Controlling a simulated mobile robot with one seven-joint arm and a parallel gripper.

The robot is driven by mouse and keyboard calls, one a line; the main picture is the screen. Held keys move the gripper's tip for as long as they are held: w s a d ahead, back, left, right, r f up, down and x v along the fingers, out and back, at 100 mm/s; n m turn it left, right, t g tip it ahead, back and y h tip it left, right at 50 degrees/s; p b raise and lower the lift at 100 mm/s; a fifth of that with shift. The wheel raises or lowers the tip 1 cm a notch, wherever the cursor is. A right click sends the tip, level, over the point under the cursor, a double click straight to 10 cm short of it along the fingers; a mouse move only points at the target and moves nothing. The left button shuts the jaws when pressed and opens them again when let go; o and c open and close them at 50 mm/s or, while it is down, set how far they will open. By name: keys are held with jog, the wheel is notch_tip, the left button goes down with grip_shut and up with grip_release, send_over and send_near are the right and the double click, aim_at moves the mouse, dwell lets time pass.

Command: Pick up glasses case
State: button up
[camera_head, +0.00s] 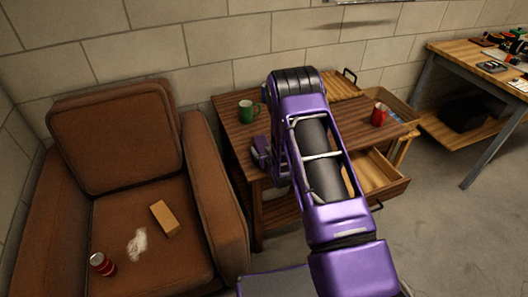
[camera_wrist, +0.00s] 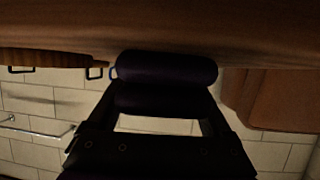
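In the wrist view a dark, smooth, rounded long thing (camera_wrist: 165,68) lies crosswise at the far end of my gripper (camera_wrist: 160,98). Its shape fits a glasses case, but the picture is too dark to be sure. My gripper's black linkages frame a bright gap. I cannot tell whether the fingers are shut on the dark thing or it only overlaps them. In the head view my purple arm reaches over the wooden table (camera_head: 228,122). My fingertips are not clear there, and I see no certain glasses case.
A green mug (camera_head: 246,111) and a red mug (camera_head: 379,114) stand on the table, whose drawer (camera_head: 377,172) is open. The brown armchair (camera_head: 112,137) at left holds a tan block (camera_head: 165,218) and a red can (camera_head: 102,264). A workbench (camera_head: 457,62) stands at right. Floor between is clear.

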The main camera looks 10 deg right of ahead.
jog(key=c, duration=1)
